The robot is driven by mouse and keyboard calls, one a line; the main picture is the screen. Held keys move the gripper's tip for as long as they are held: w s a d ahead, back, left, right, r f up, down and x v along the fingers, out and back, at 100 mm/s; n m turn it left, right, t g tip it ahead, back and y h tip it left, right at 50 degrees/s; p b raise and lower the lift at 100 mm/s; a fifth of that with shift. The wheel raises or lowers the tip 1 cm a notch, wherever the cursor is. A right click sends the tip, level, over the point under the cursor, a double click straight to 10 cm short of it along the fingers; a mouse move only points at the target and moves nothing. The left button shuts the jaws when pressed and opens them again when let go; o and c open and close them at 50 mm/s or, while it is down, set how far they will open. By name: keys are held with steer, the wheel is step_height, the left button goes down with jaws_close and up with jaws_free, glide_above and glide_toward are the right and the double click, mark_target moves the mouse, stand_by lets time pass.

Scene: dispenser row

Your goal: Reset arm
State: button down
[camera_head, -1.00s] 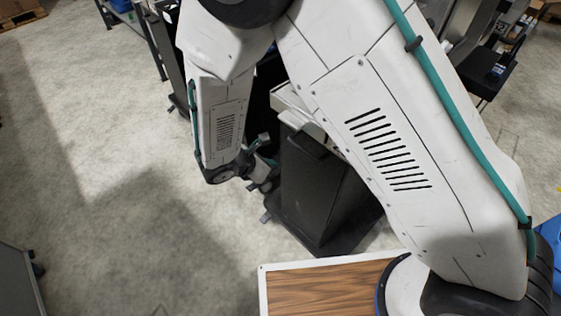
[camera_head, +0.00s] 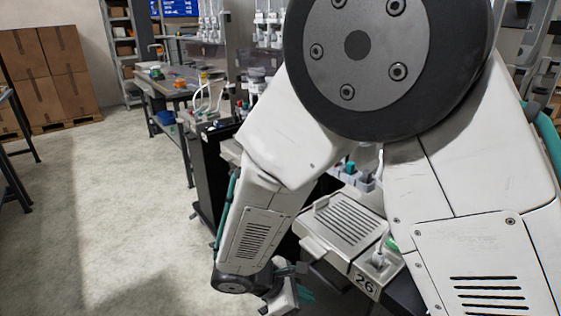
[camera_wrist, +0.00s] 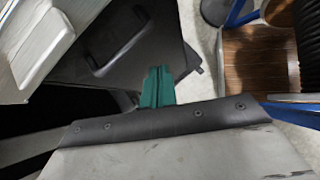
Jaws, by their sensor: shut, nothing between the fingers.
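My arm fills the middle and right of the head view and bends down at its wrist. My gripper (camera_head: 300,294) is low in the head view, partly hidden by the wrist, in front of the dispenser station marked 26 (camera_head: 366,284). In the wrist view the teal fingertips of my gripper (camera_wrist: 157,88) lie together with nothing between them. Behind them is a black cabinet with a handle (camera_wrist: 125,45). The gripper appears apart from it.
A pale slatted tray (camera_head: 345,222) tops the station close to the gripper. A workbench (camera_head: 172,85) stands behind on the left, and stacked cardboard boxes (camera_head: 45,70) are at the far left. Open floor (camera_head: 110,210) lies at left.

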steer(key=s+d+r+m+y, duration=0.2)
steer(key=s+d+r+m, duration=0.3)
steer(key=d+r+m, duration=0.1)
steer(key=s+d+r+m+y, duration=0.3)
steer(key=s+d+r+m, duration=0.2)
steer(key=r, duration=0.6)
steer(key=s+d+r+m+g+y, duration=0.1)
steer(key=s+d+r+m+y, duration=0.2)
steer(key=s+d+r+m, duration=0.2)
steer(key=d+r+m, duration=0.3)
steer(key=d, duration=0.2)
steer(key=shift+d+r, duration=0.15)
steer(key=shift+r, duration=0.2)
